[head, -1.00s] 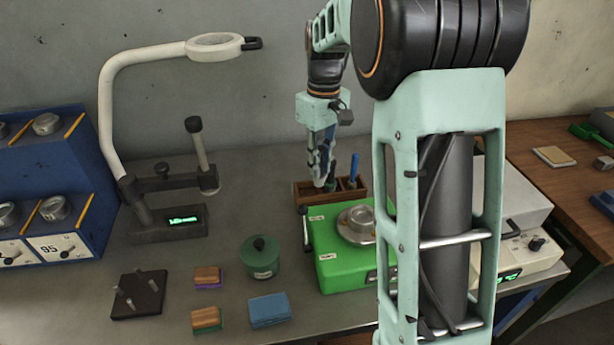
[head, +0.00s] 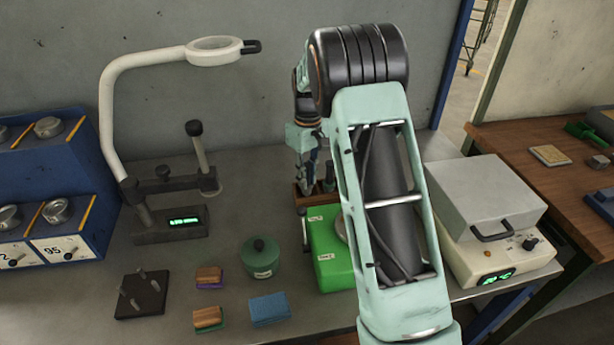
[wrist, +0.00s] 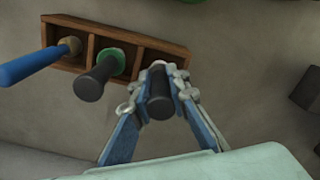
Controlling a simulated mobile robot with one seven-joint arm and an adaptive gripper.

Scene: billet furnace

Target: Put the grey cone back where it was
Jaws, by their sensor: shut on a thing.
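My gripper (wrist: 157,92) is shut on a dark grey, handle-like piece (wrist: 159,107), which I take for the grey cone; its far end is mostly hidden by the fingers. It is at the right compartment of a wooden rack (wrist: 70,22); I cannot tell whether its end is inside or above it. The rack's middle compartment holds a black-handled tool with a green base (wrist: 95,80). The left one holds a blue-handled tool (wrist: 30,68). In the head view, my gripper (head: 309,179) is over the left end of the rack (head: 299,199), partly hidden by my arm.
A green scale (head: 330,268) stands in front of the rack, partly behind my arm. A magnifier lamp (head: 112,120) stands left, a grey-lidded heater (head: 487,200) right. A green lidded pot (head: 261,258), brushes and a blue sponge (head: 270,309) lie in front.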

